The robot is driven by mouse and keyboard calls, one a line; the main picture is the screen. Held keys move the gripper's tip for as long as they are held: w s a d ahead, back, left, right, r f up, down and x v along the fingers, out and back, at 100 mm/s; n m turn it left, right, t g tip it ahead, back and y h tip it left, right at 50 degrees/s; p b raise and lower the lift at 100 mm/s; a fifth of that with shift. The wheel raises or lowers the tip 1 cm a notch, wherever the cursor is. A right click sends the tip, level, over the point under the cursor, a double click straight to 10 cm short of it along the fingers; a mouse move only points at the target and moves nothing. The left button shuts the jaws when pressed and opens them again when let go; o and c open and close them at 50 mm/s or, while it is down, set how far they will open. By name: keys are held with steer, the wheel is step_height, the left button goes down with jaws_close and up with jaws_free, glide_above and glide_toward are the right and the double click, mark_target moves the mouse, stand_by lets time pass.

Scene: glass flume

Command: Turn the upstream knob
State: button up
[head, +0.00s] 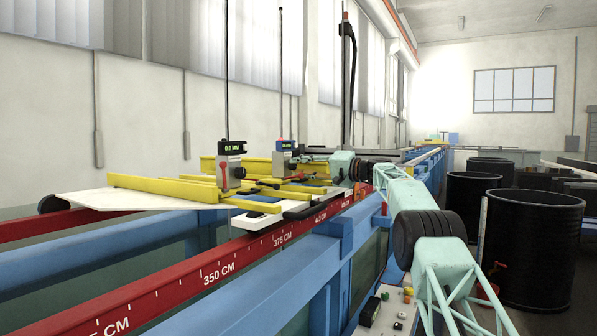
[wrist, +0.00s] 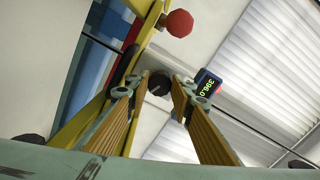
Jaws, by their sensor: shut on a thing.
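Two point gauges stand on the yellow carriage frames over the flume. The nearer gauge (head: 232,160) has a lit display reading 0.0 MM. The farther gauge (head: 284,157) also has a lit display, too small to read. My gripper (wrist: 158,88) is beside the farther gauge in the head view, its fingertips hard to make out there. In the wrist view its two ribbed fingers are shut on a dark round knob (wrist: 160,79), seen between the tips. A gauge display (wrist: 208,82) with lit green digits shows just right of the fingers. I cannot tell from labels which gauge is upstream.
A red ball handle (wrist: 180,23) and yellow frame bars lie close to the fingers. A red rail (head: 215,272) with centimetre marks runs along the flume's blue frame. A white board (head: 85,200) sticks out left. Black barrels (head: 535,245) stand right.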

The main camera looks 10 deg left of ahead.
steer(key=shift+n+b, duration=0.3)
steer(key=shift+n, duration=0.9)
steer(key=o, duration=0.9)
steer(key=shift+d, duration=0.15)
steer(key=shift+v, duration=5.85)
